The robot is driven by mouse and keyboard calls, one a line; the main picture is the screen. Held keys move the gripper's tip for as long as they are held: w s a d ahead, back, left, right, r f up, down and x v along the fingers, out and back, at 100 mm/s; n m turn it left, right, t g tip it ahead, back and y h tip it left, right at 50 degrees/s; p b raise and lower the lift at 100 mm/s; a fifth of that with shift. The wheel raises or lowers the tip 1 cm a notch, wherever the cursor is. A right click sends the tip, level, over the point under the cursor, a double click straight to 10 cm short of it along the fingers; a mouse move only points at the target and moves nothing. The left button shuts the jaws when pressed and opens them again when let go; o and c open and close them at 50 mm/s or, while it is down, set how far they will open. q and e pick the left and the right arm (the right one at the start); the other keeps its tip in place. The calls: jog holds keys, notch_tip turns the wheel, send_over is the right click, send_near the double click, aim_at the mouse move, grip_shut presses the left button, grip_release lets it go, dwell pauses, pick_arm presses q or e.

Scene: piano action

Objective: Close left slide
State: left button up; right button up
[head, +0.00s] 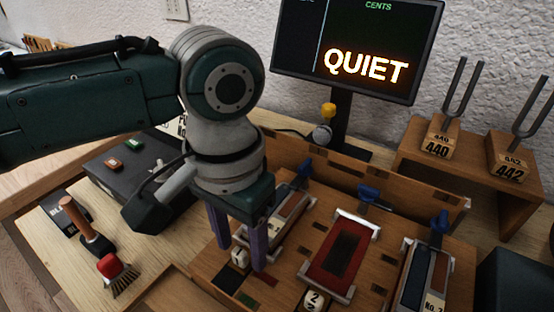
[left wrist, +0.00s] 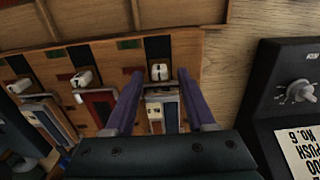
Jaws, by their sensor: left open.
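The left slide (head: 288,216) sits in the wooden action board (head: 315,205), its white numbered knob (head: 240,257) at the near end. My left gripper (head: 242,258) points down over this knob with two purple fingers, open and holding nothing. In the left wrist view, the knob (left wrist: 159,72) shows between the fingertips (left wrist: 159,76), with a gap on each side. Part of the left slide (left wrist: 158,115) shows between the fingers there. The gripper hides part of the slide in the head view. My right gripper is not in view.
A red middle slide (head: 342,255) and a right slide (head: 423,278) lie to the right, each with a blue clip behind. A monitor (head: 358,50) reads QUIET. Tuning forks (head: 462,90) stand on a wooden shelf at back right. A brush (head: 115,272) lies at left.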

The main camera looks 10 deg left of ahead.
aim_at(241, 249)
pick_arm(q)
notch_tip(241, 249, up, 10)
jog(key=p, duration=0.1)
jog(key=shift+p, duration=0.35)
jog(key=shift+f, duration=0.1)
